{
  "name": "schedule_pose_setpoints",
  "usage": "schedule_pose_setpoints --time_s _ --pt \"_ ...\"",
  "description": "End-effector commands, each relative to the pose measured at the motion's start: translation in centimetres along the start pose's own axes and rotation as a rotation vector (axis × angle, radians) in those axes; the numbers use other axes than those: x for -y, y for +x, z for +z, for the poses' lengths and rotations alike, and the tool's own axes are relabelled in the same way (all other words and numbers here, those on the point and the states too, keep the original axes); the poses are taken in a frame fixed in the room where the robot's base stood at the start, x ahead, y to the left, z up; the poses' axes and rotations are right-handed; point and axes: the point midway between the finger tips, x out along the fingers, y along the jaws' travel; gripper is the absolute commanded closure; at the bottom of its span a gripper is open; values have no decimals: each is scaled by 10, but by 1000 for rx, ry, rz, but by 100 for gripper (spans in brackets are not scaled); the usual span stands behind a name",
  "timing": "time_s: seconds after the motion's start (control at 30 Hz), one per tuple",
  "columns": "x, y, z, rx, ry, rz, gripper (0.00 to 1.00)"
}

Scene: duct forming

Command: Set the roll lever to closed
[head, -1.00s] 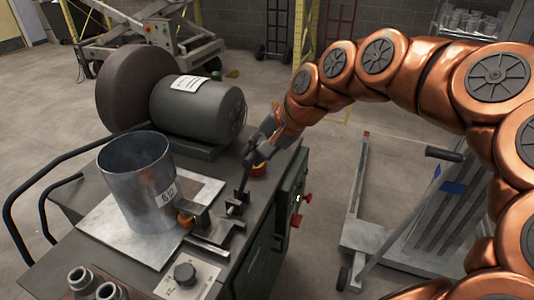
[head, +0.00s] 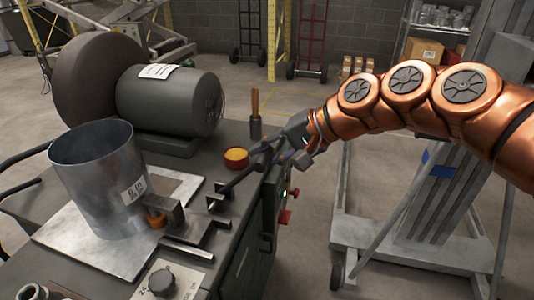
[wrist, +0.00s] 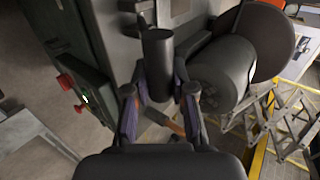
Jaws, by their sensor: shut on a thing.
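The roll lever (head: 238,180) is a dark bar pivoting near the right edge of the machine bench, beside a small bracket. It leans well over to the right and toward my gripper. My gripper (head: 277,153) is at its upper end, shut on it. In the wrist view the lever's thick dark grip (wrist: 158,60) stands between the two fingers of my gripper (wrist: 160,98).
A metal duct cylinder (head: 95,185) stands on a plate at the left. A dark motor drum (head: 170,100) lies behind. An orange-topped cup (head: 236,157) and a wooden-handled tool (head: 255,110) are close to the lever. Red knobs (head: 286,216) jut from the bench side.

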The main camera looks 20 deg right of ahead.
Motion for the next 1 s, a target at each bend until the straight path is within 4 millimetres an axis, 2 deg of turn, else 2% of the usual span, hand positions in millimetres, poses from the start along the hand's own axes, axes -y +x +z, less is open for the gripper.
schedule_pose_setpoints --time_s 0.03,0.47,0.5,0.7,0.77,1.0 --pt "-4 3 7 22 -3 11 100" --pt "-7 3 7 22 -4 19 100" --pt "-7 3 6 21 -4 19 73" --pt "-6 2 4 11 -2 13 52" --pt "-5 1 3 9 -2 12 48" --pt "-4 0 1 4 -1 9 48"
